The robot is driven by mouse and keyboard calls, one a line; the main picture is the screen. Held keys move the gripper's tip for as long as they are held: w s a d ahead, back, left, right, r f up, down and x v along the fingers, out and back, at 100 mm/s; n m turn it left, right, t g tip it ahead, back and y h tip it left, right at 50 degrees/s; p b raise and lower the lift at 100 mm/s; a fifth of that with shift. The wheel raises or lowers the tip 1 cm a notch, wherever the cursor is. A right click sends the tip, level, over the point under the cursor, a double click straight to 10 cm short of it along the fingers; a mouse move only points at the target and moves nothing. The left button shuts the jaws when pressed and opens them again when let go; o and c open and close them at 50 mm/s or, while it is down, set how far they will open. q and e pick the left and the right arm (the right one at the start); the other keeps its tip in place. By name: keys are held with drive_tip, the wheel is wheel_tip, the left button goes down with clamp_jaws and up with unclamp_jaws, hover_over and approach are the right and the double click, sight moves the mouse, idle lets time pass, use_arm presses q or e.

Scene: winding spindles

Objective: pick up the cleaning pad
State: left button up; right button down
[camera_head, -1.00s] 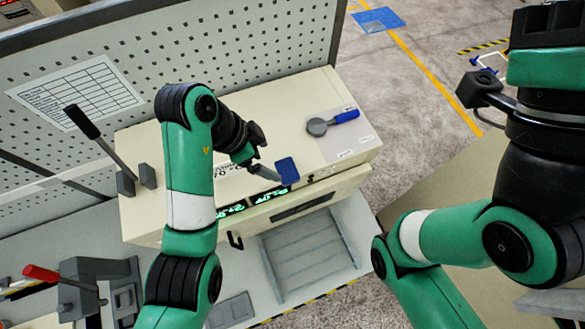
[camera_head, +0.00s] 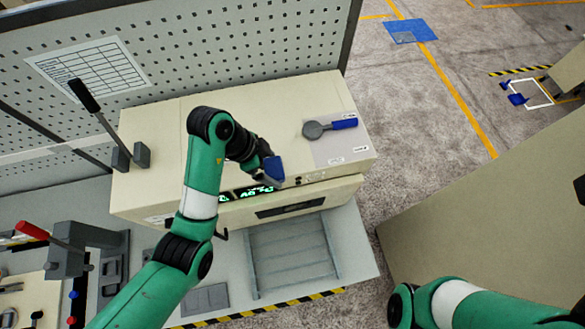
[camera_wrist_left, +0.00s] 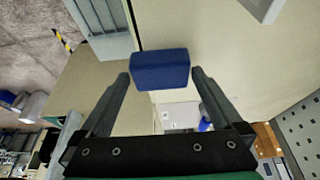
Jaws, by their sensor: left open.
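The cleaning pad is a small blue block (camera_head: 274,169) at the front edge of the cream machine's top, beside the green displays. My left gripper (camera_head: 258,164) is over the machine, right at the pad, and its arm hides part of the machine top. In the left wrist view the pad (camera_wrist_left: 160,70) lies between the two dark fingertips of the open left gripper (camera_wrist_left: 161,74), with a small gap on each side. My right gripper is out of view; only part of that arm shows at the bottom right.
A black lever (camera_head: 85,96) stands at the left of the machine. A perforated panel (camera_head: 230,45) rises behind it.

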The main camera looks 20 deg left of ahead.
use_arm(q)
drive_tip(key=shift+f, duration=0.25)
drive_tip(key=c, duration=1.1)
